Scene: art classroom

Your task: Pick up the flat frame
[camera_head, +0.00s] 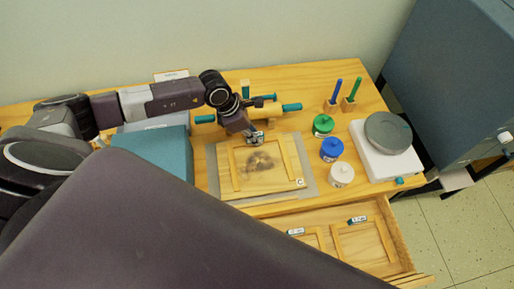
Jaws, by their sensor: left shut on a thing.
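The flat frame (285,186) is a light wooden frame with a dark smudged picture inside and a small tag marked C at its lower right corner. It lies at or just above a grey mat (309,172) on the wooden table. My left gripper (256,140) is at the frame's far edge, reaching down from above, and is shut on that edge. The fingertips are small and partly hidden, so the exact grip is hard to see. My right gripper is out of view.
Green (323,125), blue (331,150) and white (341,175) jars stand right of the mat, near a white device with a grey disc (388,132). A teal box (162,150) is left. An open drawer (398,238) holds frames below. A teal-handled roller (291,107) lies behind.

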